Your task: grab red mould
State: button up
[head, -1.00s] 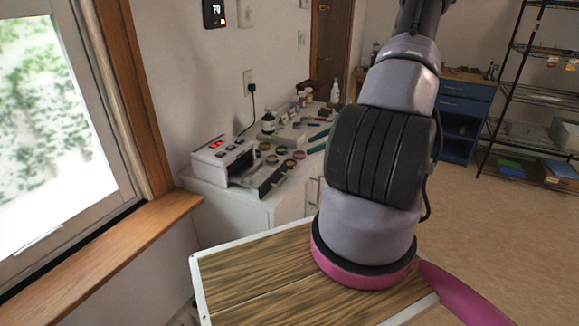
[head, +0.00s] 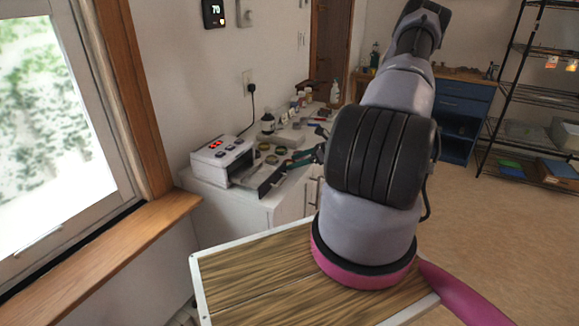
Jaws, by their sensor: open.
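Small round moulds (head: 271,159) sit by the front of a white device on the white counter. I cannot pick out the red mould now; my gripper covers the spot where a reddish one showed.
Bottles (head: 268,124) and a pale block (head: 289,138) stand behind. A window is at left; a blue cabinet (head: 462,108) and wire shelf are at right.

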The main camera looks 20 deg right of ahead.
jog(key=shift+w+a+f, duration=0.3)
jog(key=shift+w+a, duration=0.05)
jog(key=shift+a, duration=0.05)
jog(key=c, duration=1.1)
jog(key=shift+r, duration=0.15)
